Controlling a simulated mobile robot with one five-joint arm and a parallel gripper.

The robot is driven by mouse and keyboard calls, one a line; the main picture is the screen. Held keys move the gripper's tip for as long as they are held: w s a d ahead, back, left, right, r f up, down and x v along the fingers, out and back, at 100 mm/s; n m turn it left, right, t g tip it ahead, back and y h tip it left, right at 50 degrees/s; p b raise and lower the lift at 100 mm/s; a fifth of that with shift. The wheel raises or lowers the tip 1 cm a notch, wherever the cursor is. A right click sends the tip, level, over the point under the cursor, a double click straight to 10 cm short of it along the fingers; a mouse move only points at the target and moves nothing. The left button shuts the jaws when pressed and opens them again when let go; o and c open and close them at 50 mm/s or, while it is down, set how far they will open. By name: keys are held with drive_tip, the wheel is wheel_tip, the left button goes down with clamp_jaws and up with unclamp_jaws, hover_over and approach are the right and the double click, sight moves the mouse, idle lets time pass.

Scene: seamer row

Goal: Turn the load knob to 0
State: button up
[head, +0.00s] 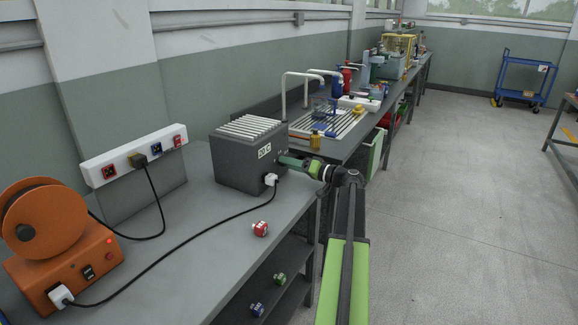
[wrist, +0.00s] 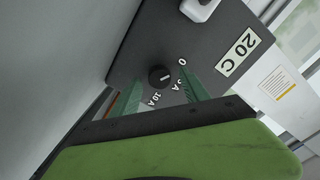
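The load knob (wrist: 159,77) is a small black dial on the dark face of the load box (wrist: 140,45), with 0, 5 A and 10 A printed around it. Its short pale line seems to point towards the 5 A side, not at 0; the exact setting is hard to read. My gripper (wrist: 162,79) is open, its green fingers either side of the knob in the picture; I cannot tell whether they touch it. In the head view the dark load box (head: 236,165) stands on the bench and my gripper (head: 284,160) is at its right face, hiding the knob.
A white plug (head: 270,179) with a black cable sits in the box just below my gripper. An orange cable reel (head: 45,225) and a white socket strip (head: 135,157) are at left.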

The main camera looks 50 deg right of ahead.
drive_tip(key=shift+s, duration=0.15)
drive_tip(key=v, duration=1.7)
drive_tip(key=shift+s, duration=0.1)
